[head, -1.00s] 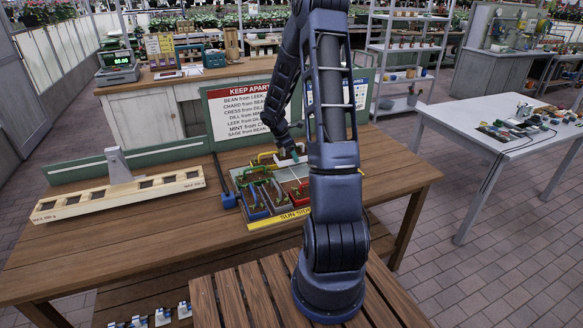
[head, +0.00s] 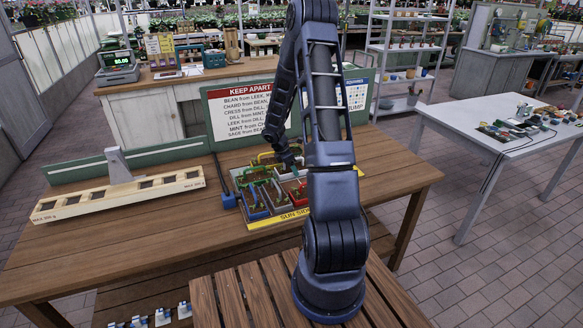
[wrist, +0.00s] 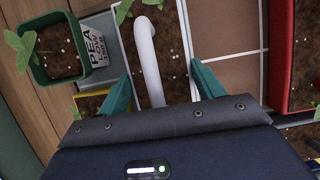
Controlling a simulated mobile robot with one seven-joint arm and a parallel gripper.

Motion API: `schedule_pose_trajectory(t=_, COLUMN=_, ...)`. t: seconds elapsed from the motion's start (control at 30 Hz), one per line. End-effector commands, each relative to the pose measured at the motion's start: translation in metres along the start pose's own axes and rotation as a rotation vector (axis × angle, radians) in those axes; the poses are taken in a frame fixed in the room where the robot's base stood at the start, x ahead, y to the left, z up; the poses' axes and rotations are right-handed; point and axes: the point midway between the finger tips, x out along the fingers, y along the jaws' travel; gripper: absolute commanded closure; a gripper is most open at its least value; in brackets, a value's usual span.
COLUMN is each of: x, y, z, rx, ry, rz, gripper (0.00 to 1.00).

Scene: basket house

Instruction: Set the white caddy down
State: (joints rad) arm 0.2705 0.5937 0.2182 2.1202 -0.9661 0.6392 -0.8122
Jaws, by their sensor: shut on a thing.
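The white caddy shows in the wrist view, with its thick white handle (wrist: 147,58) running between my two teal fingertips and dark soil beneath it. My gripper (wrist: 163,88) is shut on this handle. In the head view, my gripper (head: 290,158) is low over the back part of the tray (head: 282,220), which has a yellow "SUN SIDE" front edge. The caddy is mostly hidden there by my arm and the neighbouring caddies. I cannot tell whether its base touches the tray.
A green pot with a seedling (wrist: 55,60) and a "PEA" label (wrist: 96,50) are on the left. A blue caddy (head: 256,213) stands at the tray's front.

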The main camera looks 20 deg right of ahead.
Motion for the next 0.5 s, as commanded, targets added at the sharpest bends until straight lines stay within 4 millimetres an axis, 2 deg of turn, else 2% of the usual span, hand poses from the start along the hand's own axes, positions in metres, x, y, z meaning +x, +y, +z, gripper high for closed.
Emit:
schedule_pose_trajectory(t=0.03, x=0.0012, y=0.0001, z=-0.0007, rx=-0.001, ry=0.0, rz=0.0, gripper=0.63)
schedule_pose_trajectory(t=0.07, x=0.0017, y=0.0, z=-0.0009, rx=-0.001, ry=0.0, rz=0.0, gripper=0.31)
schedule_pose_trajectory(t=0.1, x=0.0014, y=0.0001, z=-0.0006, rx=0.0, ry=0.0, rz=0.0, gripper=0.24)
schedule_pose_trajectory(t=0.37, x=0.0009, y=0.0001, z=-0.0003, rx=0.0, ry=0.0, rz=0.0, gripper=0.24)
schedule_pose_trajectory(t=0.5, x=-0.0064, y=0.0004, z=0.0008, rx=0.001, ry=0.0, rz=0.002, gripper=0.24)
